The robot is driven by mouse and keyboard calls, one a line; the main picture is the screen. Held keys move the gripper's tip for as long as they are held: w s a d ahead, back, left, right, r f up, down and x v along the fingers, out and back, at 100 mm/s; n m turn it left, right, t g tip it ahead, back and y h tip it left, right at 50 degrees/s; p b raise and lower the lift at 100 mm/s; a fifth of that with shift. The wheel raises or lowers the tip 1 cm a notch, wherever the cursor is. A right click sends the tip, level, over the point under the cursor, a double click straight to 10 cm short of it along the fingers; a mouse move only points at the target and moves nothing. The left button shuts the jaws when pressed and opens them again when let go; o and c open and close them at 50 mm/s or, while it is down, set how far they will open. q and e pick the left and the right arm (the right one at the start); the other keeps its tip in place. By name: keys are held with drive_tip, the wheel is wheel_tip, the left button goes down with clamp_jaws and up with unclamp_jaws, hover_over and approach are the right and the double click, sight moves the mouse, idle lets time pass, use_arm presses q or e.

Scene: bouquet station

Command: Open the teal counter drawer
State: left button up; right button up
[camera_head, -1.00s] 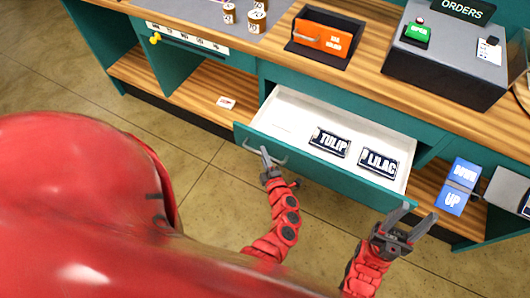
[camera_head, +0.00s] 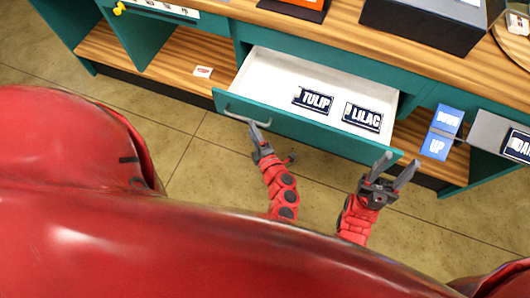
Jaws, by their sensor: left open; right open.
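The teal counter drawer (camera_head: 300,126) stands pulled out from the counter, its white inside showing. Two dark labels lie in it, TULIP (camera_head: 312,100) and LILAC (camera_head: 362,117). A grey bar handle (camera_head: 247,119) is on the left part of its front. My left gripper (camera_head: 258,140) is just below the handle, with its fingers apart and nothing seen between them; whether a finger touches the handle I cannot tell. My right gripper (camera_head: 393,172) is open and empty, near the right end of the drawer front.
The wooden counter top (camera_head: 330,43) runs above the drawer. A blue DOWN/UP panel (camera_head: 443,133) and a grey box (camera_head: 490,132) are at the right. Tiled floor (camera_head: 120,105) is open at the left.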

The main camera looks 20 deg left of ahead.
use_arm(q)
drive_tip(key=b+v, duration=0.1)
drive_tip(key=v, duration=1)
drive_tip(key=shift+b, duration=0.4)
drive_tip(key=shift+s+d, duration=0.1)
drive_tip(key=shift+s, duration=0.05)
